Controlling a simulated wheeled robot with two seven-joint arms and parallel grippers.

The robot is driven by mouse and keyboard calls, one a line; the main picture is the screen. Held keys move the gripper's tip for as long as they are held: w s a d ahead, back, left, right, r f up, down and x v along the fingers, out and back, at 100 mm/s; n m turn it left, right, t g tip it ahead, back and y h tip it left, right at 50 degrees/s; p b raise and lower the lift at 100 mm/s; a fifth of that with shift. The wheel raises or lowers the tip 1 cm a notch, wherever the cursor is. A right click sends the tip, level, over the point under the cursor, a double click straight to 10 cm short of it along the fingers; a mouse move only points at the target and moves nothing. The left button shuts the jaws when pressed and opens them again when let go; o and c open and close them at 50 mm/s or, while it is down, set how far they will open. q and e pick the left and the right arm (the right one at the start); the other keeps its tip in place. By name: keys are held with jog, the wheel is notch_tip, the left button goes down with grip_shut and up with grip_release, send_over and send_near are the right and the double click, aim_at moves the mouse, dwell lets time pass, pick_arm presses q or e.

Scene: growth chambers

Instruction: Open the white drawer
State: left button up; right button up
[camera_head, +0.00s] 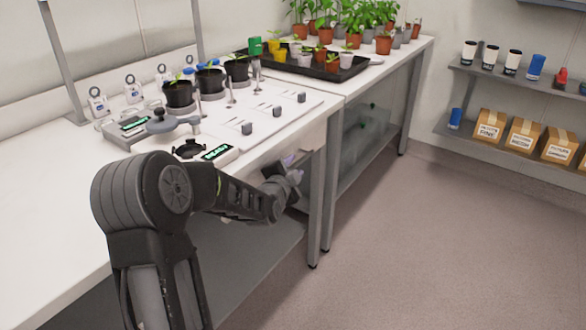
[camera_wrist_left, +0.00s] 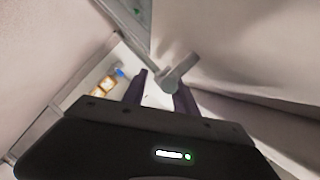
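My left gripper (camera_head: 289,170) is at the front edge of the near bench, low and beyond my forearm. In the left wrist view its two dark fingers (camera_wrist_left: 161,82) are apart, with nothing clearly held between them. A grey bar handle (camera_wrist_left: 181,70) sticks out from a white panel (camera_wrist_left: 225,38), which looks like the white drawer's front. The handle's near end is close to the fingertips; I cannot tell whether they touch. In the head view my arm hides most of the drawer area. My right gripper is not in view.
The near white bench (camera_head: 55,215) carries black pots (camera_head: 178,94), a white board (camera_head: 262,112) and a small display device (camera_head: 215,153) near its front edge. A black plant tray (camera_head: 345,73) is farther back. Shelves with boxes (camera_head: 525,134) stand at right. The floor (camera_head: 420,250) is clear.

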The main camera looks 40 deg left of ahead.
pick_arm(q)
jog(key=shift+c, duration=0.5)
grip_shut()
dwell(0.8)
